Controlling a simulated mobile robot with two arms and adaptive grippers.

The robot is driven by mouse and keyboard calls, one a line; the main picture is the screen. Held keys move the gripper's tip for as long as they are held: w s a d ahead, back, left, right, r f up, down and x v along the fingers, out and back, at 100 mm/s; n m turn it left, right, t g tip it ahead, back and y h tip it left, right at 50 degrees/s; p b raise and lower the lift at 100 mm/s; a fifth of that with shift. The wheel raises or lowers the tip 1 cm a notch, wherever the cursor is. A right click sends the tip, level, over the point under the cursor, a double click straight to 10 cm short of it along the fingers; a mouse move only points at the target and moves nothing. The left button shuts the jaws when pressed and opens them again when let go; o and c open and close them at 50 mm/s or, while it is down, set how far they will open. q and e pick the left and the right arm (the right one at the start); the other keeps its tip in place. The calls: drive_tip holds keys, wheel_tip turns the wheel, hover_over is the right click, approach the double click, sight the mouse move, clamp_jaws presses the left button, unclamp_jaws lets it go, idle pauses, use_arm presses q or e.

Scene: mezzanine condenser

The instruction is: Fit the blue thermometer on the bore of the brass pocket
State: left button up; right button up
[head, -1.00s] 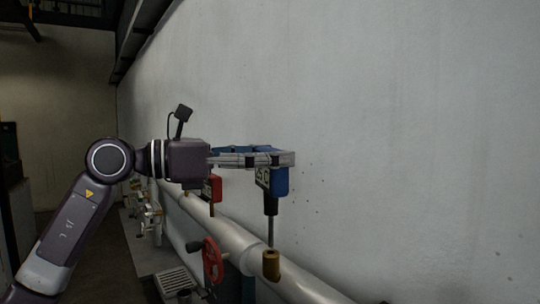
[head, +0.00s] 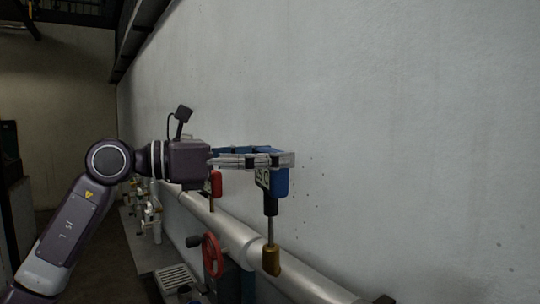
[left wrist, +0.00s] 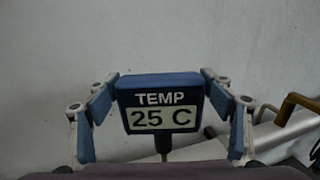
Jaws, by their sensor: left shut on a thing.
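The blue thermometer (head: 281,182) is upright in my left gripper (head: 284,159), its thin stem pointing down. In the left wrist view the thermometer (left wrist: 161,103) faces me, reading "TEMP 25 C", with the fingers of the left gripper (left wrist: 160,100) on both sides of it. The brass pocket (head: 271,262) stands on the pale pipe directly below. The stem's lower end meets the pocket's top in the head view; I cannot tell whether it is in the bore, which is hidden. My right gripper is not in view.
A pale pipe (head: 229,229) runs along the wall (head: 400,130). A red handwheel (head: 212,255) is left of the pocket, and a red instrument (head: 216,183) stands behind my gripper. A brass-coloured bent part (left wrist: 300,104) shows at right in the wrist view.

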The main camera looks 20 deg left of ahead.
sight(262, 182)
use_arm(q)
drive_tip(key=shift+f+b, duration=1.85)
drive_tip(key=shift+f, duration=0.45)
drive_tip(key=o, duration=1.4)
drive_tip(key=shift+c, duration=0.2)
drive_tip(key=shift+s+a, duration=0.1)
drive_tip(key=v, duration=1.1)
drive_tip(key=shift+s+a, duration=0.25)
